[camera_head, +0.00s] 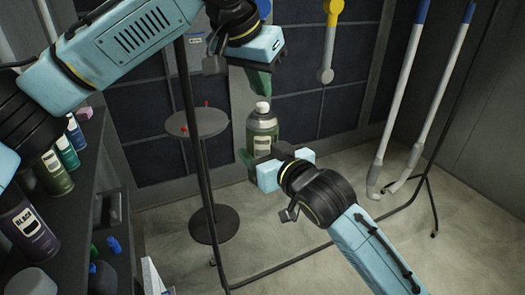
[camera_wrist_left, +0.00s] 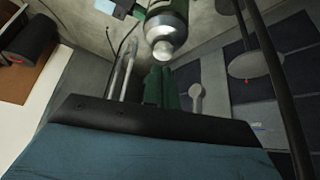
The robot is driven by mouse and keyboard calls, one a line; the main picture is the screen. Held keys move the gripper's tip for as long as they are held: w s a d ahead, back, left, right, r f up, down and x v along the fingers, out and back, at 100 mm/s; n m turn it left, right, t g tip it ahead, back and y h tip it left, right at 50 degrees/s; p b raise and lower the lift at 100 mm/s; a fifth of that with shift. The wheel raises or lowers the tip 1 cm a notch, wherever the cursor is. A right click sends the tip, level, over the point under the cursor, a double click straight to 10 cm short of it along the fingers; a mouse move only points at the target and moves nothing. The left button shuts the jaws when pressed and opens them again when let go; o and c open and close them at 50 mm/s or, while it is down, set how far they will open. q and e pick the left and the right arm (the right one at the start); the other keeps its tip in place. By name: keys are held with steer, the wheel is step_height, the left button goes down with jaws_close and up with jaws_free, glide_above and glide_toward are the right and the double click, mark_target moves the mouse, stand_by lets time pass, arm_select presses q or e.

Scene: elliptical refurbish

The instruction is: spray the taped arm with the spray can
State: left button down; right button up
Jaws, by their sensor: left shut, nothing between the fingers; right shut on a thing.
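My right gripper (camera_head: 263,154) is shut on a dark green spray can (camera_head: 263,128) with a grey top and holds it upright. My left gripper (camera_head: 259,80) is shut and empty, just above the can's top; contact cannot be told. The left wrist view shows the can (camera_wrist_left: 165,32) beyond the closed green fingertips (camera_wrist_left: 160,88). A grey arm with a yellow upper part (camera_head: 329,45) hangs on the back wall. Two long pale arms with blue upper ends (camera_head: 401,95) (camera_head: 441,95) hang from a stand at the right. I cannot tell which is the taped arm.
A dark shelf (camera_head: 85,215) at the left holds several spray cans, including a black one (camera_head: 27,228). A round grey stand (camera_head: 198,122) with red bits is behind a black rack pole (camera_head: 198,150). The floor at the right is mostly free.

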arm_select(q)
steer(key=shift+f, duration=0.3)
arm_select(e)
steer(key=shift+r, duration=0.1)
arm_select(q)
steer(key=shift+f, duration=0.75)
arm_select(e)
steer(key=shift+r, duration=0.1)
arm_select(q)
steer(key=shift+r, duration=2.55)
steer(key=v, duration=1.2)
